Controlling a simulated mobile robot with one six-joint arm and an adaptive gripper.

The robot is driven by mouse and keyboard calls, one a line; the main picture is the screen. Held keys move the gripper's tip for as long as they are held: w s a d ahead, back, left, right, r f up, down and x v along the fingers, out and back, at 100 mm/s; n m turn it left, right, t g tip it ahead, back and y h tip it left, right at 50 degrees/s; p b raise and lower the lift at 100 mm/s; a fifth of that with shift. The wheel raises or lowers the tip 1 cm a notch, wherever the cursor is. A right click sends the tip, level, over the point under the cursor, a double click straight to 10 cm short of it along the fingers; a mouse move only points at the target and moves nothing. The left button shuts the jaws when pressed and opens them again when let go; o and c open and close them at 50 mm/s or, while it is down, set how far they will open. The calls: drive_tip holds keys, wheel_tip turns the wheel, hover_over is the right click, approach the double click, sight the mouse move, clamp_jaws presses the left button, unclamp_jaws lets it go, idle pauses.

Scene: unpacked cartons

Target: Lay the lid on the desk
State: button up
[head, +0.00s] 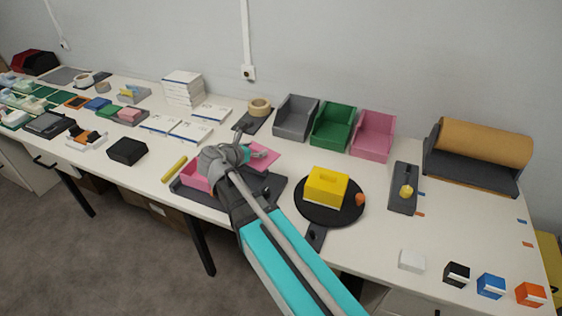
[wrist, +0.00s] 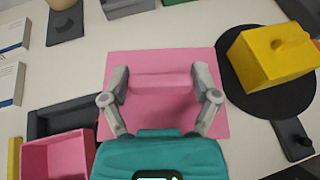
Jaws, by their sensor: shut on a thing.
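The lid is a flat pink square (wrist: 160,62) with a raised bar across its middle. In the head view its right part shows as a pink corner (head: 268,160) beyond my wrist. My gripper (wrist: 163,82) is shut on the lid's raised bar, one finger at each end. The lid is level or nearly so; I cannot tell whether it touches the desk. The open pink box (wrist: 58,157) stands to the lower left of the lid, on a dark grey tray (head: 208,199). The white desk (head: 380,240) lies around them.
A yellow block-shaped box (head: 326,187) sits on a round black plate (head: 302,212), close to the lid's right. Grey, green and pink bins (head: 373,135) line the back. A tape roll on a dark stand (head: 252,125) is behind. Bare desk shows behind the lid.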

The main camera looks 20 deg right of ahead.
drive_tip(key=d+f+m+g+h+b, duration=0.1)
drive_tip(key=d+f+b, duration=0.1)
drive_tip(key=d, duration=0.9)
drive_tip(key=shift+w+f+m+g, duration=0.2)
drive_tip(key=shift+w+m+g, duration=0.05)
drive_tip(key=shift+m+g, duration=0.15)
drive_tip(key=b, duration=0.9)
hover_over(281, 159)
drive_tip(key=f, duration=0.9)
drive_tip(key=shift+s, duration=0.3)
drive_tip(key=shift+w+f+b, duration=0.45)
drive_tip(key=shift+f+b, duration=0.4)
drive_tip(key=shift+b, duration=0.05)
drive_tip(key=shift+f+b, duration=1.15)
drive_tip(key=shift+f, duration=0.05)
drive_tip(key=shift+f, duration=0.15)
